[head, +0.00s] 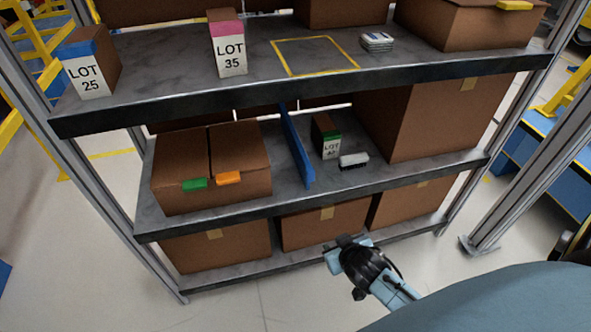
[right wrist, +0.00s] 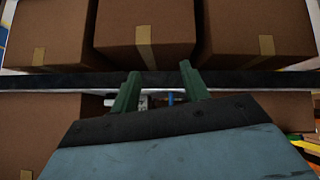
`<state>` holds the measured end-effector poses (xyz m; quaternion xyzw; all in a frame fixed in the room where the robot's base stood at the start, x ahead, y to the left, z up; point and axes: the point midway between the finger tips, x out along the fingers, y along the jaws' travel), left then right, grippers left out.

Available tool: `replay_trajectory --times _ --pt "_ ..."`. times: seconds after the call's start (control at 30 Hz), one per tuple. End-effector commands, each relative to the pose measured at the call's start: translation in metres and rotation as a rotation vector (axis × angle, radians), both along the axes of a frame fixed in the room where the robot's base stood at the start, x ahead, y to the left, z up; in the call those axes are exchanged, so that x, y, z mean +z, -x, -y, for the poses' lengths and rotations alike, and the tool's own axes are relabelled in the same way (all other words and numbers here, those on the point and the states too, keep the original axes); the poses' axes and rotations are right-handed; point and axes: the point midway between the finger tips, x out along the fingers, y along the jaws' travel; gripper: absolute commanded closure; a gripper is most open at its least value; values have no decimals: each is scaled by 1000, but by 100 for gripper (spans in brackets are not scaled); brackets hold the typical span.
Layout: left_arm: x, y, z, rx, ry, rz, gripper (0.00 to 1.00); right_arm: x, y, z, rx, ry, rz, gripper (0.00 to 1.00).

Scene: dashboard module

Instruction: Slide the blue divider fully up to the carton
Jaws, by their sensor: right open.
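The blue divider (head: 297,150) stands upright on the middle shelf, running front to back. The carton (head: 215,187) with green and orange tabs stands to its left, with a strip of bare shelf between them. A large plain carton (head: 431,115) stands further right. My right gripper (head: 345,243) is open and empty, in front of the shelf and below the middle board, apart from the divider. In the right wrist view its two green fingers (right wrist: 159,86) are spread; a small blue patch shows between them, too small to identify surely. My left gripper is not in view.
Right of the divider stand a small LOT box (head: 326,136) and a black-and-white block (head: 354,161). The upper shelf (head: 180,97) overhangs the middle shelf (head: 240,207). More cartons (head: 325,225) fill the bottom level. A grey post (head: 535,130) rises at right.

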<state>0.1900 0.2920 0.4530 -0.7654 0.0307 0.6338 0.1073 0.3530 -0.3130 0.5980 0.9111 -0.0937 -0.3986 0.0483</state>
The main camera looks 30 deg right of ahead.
Motion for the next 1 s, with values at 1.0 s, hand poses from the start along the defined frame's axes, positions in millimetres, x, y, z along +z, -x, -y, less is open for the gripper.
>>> replay_trajectory --times 1.0 --pt "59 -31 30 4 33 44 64 83 -181 24 -65 -79 443 55"
